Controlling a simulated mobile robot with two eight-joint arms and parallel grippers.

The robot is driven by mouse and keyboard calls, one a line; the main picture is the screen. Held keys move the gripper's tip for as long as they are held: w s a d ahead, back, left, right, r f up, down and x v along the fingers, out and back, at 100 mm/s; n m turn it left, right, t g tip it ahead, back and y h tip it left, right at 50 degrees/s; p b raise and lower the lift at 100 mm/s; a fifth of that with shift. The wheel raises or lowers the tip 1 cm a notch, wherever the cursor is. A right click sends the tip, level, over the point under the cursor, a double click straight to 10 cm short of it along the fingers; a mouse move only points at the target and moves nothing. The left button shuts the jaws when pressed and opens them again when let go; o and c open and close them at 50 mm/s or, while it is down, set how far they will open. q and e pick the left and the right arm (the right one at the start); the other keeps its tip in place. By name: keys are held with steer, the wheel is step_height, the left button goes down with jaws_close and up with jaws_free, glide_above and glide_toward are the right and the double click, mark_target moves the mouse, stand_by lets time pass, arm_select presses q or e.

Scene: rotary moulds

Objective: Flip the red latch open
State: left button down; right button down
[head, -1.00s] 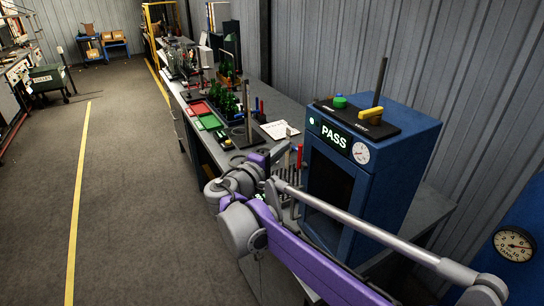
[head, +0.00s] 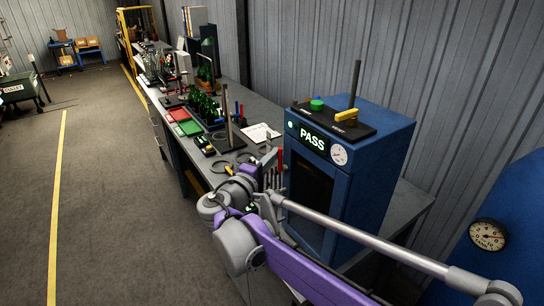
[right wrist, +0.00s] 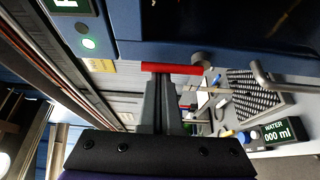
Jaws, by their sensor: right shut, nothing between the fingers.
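The blue cabinet (head: 350,170) with a lit PASS sign stands at the end of the bench. The red latch (head: 280,158) shows as a small upright bar at the cabinet's left front edge. In the right wrist view the red latch (right wrist: 172,68) lies as a bar across the picture, beside a grey round knob (right wrist: 202,60) on the cabinet front. My right gripper (head: 271,163) is by the latch. In the right wrist view the fingers of my right gripper (right wrist: 162,80) are together and empty, with their tips at the bar; whether they touch cannot be told. My left gripper is out of view.
A blue tank with a gauge (head: 487,235) stands at the right. The floor (head: 100,190) at the left is clear.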

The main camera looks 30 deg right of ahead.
mark_target(298, 163)
steer(key=shift+s+m+h, duration=0.25)
steer(key=shift+m+h, duration=0.05)
steer(key=shift+m, duration=0.2)
steer(key=m+h, duration=0.1)
steer(key=m, duration=0.1)
steer(key=s+m+h, duration=0.1)
steer(key=m, duration=0.1)
steer(key=s+m+h, duration=0.1)
steer(key=m, duration=0.1)
steer(key=shift+s+d+f+m+p, duration=0.15)
steer(key=shift+s+f+m+p, duration=0.05)
steer(key=shift+f+m+p, duration=0.15)
steer(key=m+g+h, duration=0.1)
steer(key=m, duration=0.1)
steer(key=s+f+m+g+h, duration=0.1)
steer(key=m, duration=0.2)
steer(key=m+g+h, duration=0.1)
steer(key=m, duration=0.1)
steer(key=shift+s+f, duration=0.2)
steer(key=shift+s, duration=0.15)
steer(key=m, duration=0.1)
steer(key=m+g, duration=0.1)
steer(key=m, duration=0.1)
steer(key=shift+s+f+m+h, duration=0.2)
steer(key=shift+f+m+h, duration=0.05)
steer(key=shift+f+h, duration=0.15)
steer(key=shift+s+d+f+g+b, duration=0.1)
steer(key=shift+s+f+g+b, duration=0.05)
steer(key=shift+g+b, duration=0.2)
